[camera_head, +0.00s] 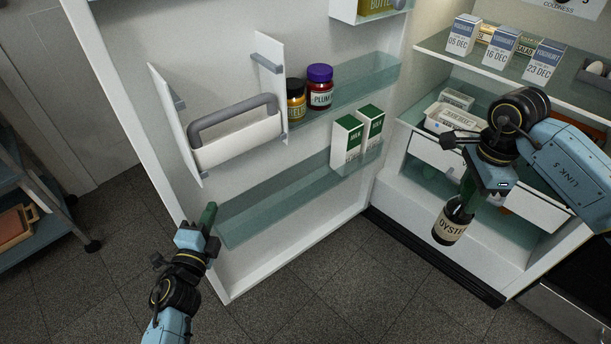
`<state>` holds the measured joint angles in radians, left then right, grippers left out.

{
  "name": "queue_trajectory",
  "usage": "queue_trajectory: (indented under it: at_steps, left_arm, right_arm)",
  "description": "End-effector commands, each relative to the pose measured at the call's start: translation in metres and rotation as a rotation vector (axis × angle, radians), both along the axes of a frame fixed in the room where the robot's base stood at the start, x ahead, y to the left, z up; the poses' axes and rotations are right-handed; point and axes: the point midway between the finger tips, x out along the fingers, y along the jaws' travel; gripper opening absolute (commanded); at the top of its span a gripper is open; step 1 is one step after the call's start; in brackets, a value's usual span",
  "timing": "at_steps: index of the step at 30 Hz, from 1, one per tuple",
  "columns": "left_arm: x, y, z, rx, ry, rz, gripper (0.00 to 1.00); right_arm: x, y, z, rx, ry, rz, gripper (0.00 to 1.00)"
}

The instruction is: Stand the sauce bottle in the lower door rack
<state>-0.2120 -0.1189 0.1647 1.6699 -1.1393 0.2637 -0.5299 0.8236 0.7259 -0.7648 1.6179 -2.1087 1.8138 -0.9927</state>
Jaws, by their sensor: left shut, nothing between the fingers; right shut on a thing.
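The sauce bottle (452,226) is dark with a cream label reading "OYST". My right gripper (467,190) is shut on its upper part and holds it, slightly tilted, in front of the fridge's lower part. Its top is hidden by the gripper. The lower door rack (268,204) is a glassy green tray low on the open door, left of the bottle. Two green-and-white milk cartons stand at its right end; its left and middle are empty. My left gripper (209,214) is shut and empty near the rack's left end.
The upper door rack (360,84) holds a yellow-labelled jar (296,102) and a purple-lidded jar (320,90). The milk cartons (347,142) bound the lower rack's free room. A cart (35,235) stands at far left.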

Motion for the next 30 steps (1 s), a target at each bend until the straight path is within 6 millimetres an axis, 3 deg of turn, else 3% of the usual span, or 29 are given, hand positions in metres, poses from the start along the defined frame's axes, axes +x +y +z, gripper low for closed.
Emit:
queue_trajectory:
  at_steps: [6, 12, 30]
  left_arm:
    - [0.047, -0.002, -0.001, 0.0, -0.001, 0.0, 0.0]
    - [0.068, 0.017, -0.001, 0.0, 0.001, 0.001, 0.0]
    - [0.079, 0.027, -0.001, -0.001, -0.001, -0.01, 0.0]
  right_arm:
    - [0.0, 0.0, -0.008, 0.0, 0.0, 0.002, 0.0]
    - [0.0, 0.0, -0.011, 0.0, 0.0, 0.002, 0.0]
    - [0.0, 0.0, -0.013, 0.0, -0.001, 0.002, 0.0]
